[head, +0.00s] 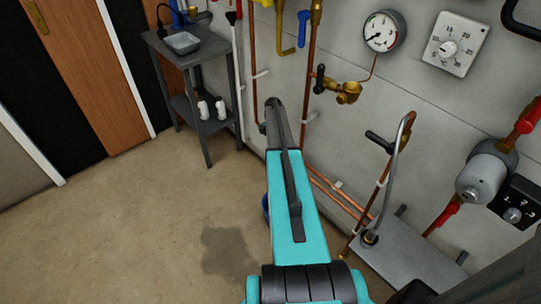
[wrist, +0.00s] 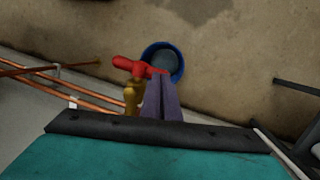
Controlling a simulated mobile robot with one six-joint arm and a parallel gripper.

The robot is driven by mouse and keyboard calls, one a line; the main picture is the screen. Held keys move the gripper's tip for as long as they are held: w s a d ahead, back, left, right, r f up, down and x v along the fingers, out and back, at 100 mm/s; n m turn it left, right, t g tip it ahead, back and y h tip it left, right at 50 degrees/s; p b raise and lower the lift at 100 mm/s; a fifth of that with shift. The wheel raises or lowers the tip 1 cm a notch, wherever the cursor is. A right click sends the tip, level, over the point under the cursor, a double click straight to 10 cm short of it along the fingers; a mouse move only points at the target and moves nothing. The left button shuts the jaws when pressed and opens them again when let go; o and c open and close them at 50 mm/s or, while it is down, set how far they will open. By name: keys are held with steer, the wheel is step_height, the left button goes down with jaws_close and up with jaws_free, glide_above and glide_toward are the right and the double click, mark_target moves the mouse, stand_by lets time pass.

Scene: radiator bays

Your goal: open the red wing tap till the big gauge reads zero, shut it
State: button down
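The red wing tap (wrist: 140,67) sits on a brass body (wrist: 132,95) in the wrist view. A blue bucket (wrist: 177,76) with grey inside stands just beyond it. My gripper (wrist: 160,78) has two purple-grey fingers close together, their tips at the tap's right wing; I cannot tell if they touch it. In the head view my teal arm hides the tap. The big round gauge (head: 384,32) hangs on the wall, its dark needle towards the lower left; its figures are too small to read.
Copper pipes (wrist: 70,86) run along the wall foot. A grey side table (head: 198,50) with bottles stands at the back left. A white dial (head: 455,44) and a grey radiator valve (head: 485,175) are on the right. A dark wet patch (head: 228,250) marks the otherwise clear floor.

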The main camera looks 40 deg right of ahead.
steer(key=shift+s+a+f, duration=0.15)
steer(key=shift+s+f, duration=0.3)
steer(key=shift+s, duration=0.4)
steer(key=shift+r, duration=0.15)
steer(key=w+v, duration=0.2)
steer(key=v, duration=1.2)
steer(key=shift+w+d+b, duration=0.3)
steer(key=shift+w+b, duration=0.05)
steer(key=shift+w, duration=0.05)
